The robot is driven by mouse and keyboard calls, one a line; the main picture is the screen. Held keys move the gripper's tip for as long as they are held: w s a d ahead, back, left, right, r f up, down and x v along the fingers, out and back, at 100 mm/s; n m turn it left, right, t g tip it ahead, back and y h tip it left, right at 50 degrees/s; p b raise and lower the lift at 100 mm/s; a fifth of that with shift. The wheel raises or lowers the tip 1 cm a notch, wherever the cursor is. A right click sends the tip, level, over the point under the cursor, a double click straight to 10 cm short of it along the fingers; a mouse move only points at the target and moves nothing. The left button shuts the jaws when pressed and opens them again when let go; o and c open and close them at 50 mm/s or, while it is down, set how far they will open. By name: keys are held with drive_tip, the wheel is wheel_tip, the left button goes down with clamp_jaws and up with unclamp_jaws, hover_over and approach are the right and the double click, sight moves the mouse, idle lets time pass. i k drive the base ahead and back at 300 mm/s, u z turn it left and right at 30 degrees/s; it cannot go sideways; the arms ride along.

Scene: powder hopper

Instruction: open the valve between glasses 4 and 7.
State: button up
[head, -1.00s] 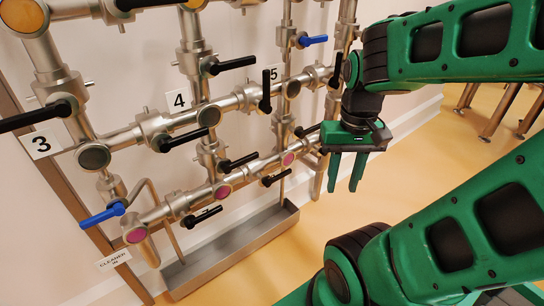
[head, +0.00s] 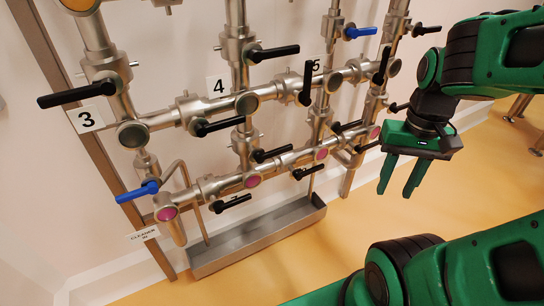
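Label 4 (head: 219,86) is on the wall beside a dark round sight glass (head: 247,103) in the upper pipe row. Below it, in the lower row, is a pink sight glass (head: 252,181); I see no label 7. On the short vertical pipe between these two glasses is a valve with a black handle (head: 272,154). The handle sticks out to the right, across the pipe and tilted slightly up. My gripper (head: 400,183) hangs fingers down to the right of the pipework, open and empty, apart from every handle.
Other black handles crowd close by, on the upper row (head: 219,126) and lower row (head: 231,203). A blue handle (head: 137,192) is at lower left. A metal trough (head: 258,235) lies below the pipes. The floor in front is clear.

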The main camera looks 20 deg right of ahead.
sight(260, 158)
drive_tip(key=z, duration=0.7)
drive_tip(key=k, duration=0.7)
drive_tip(key=u, duration=0.95)
drive_tip(key=i, duration=0.5)
drive_tip(key=z, duration=0.05)
